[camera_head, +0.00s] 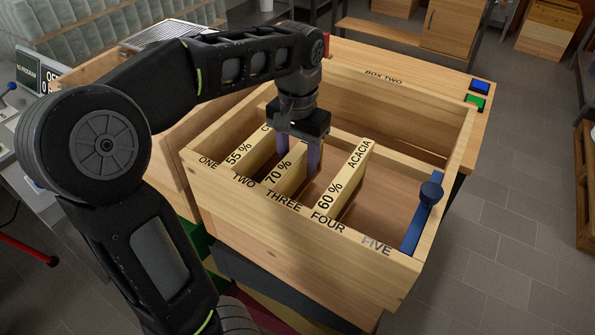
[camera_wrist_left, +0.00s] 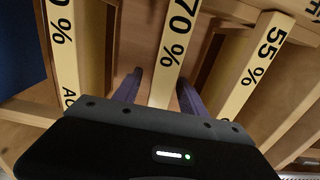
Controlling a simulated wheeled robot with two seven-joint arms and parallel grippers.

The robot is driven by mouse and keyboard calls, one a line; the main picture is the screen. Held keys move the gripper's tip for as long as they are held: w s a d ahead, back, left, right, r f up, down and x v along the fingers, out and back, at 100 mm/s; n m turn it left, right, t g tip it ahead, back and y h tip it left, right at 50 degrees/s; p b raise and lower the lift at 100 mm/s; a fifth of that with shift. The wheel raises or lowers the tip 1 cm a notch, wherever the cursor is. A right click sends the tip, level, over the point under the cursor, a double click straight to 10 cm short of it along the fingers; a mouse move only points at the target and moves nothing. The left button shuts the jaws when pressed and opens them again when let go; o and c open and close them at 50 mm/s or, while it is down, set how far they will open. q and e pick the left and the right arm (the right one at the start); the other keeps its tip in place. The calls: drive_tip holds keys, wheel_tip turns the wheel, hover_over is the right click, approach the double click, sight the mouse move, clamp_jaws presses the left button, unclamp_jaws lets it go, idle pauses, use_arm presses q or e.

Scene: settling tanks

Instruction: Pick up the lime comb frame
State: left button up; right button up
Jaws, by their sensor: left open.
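My left gripper (camera_head: 299,160) is open above the wooden box, its purple fingers pointing down. In the left wrist view the fingers (camera_wrist_left: 159,82) lie on either side of the bar of the 70 % frame (camera_wrist_left: 178,40), with gaps showing. That frame (camera_head: 280,180) stands in the box; its name is hidden by my gripper. The 60 % ACACIA frame (camera_head: 345,180) stands to its right, and the 55 % frame (camera_head: 239,157) to its left, its name mostly hidden. No readable label says lime. My right gripper is not in view.
The open wooden box (camera_head: 250,205) has slots marked ONE to FIVE on its near rim. A blue bar with a round knob (camera_head: 430,193) is at its right end. Blue (camera_head: 480,87) and green (camera_head: 475,102) blocks sit on the bench behind. The box interior right of the ACACIA frame looks free.

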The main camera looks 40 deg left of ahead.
sight(298, 172)
use_arm(q)
wheel_tip(298, 172, down, 4)
drive_tip(key=shift+f, duration=0.1)
idle(0.6)
clamp_jaws()
idle(0.4)
idle(0.9)
